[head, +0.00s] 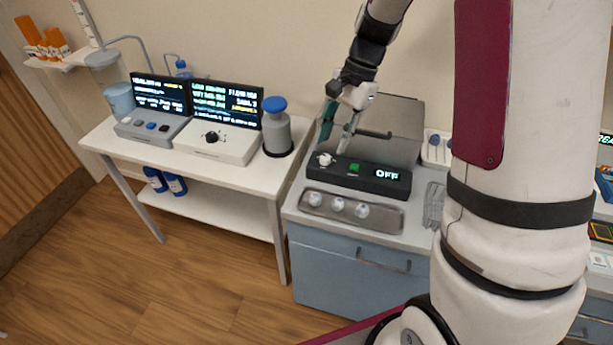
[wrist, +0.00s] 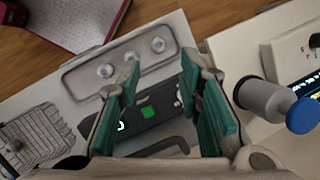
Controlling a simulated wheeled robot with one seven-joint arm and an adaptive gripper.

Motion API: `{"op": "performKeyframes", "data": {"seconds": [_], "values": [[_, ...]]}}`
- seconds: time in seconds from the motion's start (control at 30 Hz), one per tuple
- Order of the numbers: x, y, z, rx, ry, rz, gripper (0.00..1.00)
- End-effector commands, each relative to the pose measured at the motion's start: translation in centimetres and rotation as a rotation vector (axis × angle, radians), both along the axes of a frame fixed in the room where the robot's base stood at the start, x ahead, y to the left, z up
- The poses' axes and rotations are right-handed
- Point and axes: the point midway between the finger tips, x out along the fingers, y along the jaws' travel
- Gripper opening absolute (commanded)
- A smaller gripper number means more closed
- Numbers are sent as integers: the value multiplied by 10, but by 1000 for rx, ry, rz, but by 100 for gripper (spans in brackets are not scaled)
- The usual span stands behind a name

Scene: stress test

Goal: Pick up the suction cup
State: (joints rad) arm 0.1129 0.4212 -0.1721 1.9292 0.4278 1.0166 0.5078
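A grey tray (head: 394,217) on the blue cabinet's top holds three small, clear-whitish round pieces. They look like suction cups, but I cannot tell for sure. They are the left piece (head: 314,199), the middle piece (head: 338,205) and the right piece (head: 362,210). The tray also shows in the wrist view (wrist: 72,80), beyond my fingertips. My gripper (head: 339,128) is open and empty, with teal finger pads well apart. It hangs above and behind the tray, over a black device (head: 342,173) with a green button and an "OFF" display. The left fingertip overlaps the tray edge in the wrist view (wrist: 160,75).
A grey box with a black handle (head: 385,110) stands behind the black device. A wire rack (head: 434,205) lies right of the tray. A white table at left holds two displays (head: 225,102) and a blue-capped grey bottle (head: 277,130). The floor in front is clear.

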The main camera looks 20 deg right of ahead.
Motion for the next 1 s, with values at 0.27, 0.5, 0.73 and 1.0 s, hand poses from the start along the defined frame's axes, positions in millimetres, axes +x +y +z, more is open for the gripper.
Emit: {"op": "performKeyframes", "data": {"seconds": [0.27, 0.5, 0.73, 1.0], "values": [[12, -13, -43, 23, 98, -135, 33], [9, -6, -69, 25, 115, -151, 33], [3, 10, -108, 25, 113, -149, 33], [2, 17, -128, 24, 109, -148, 33]]}}
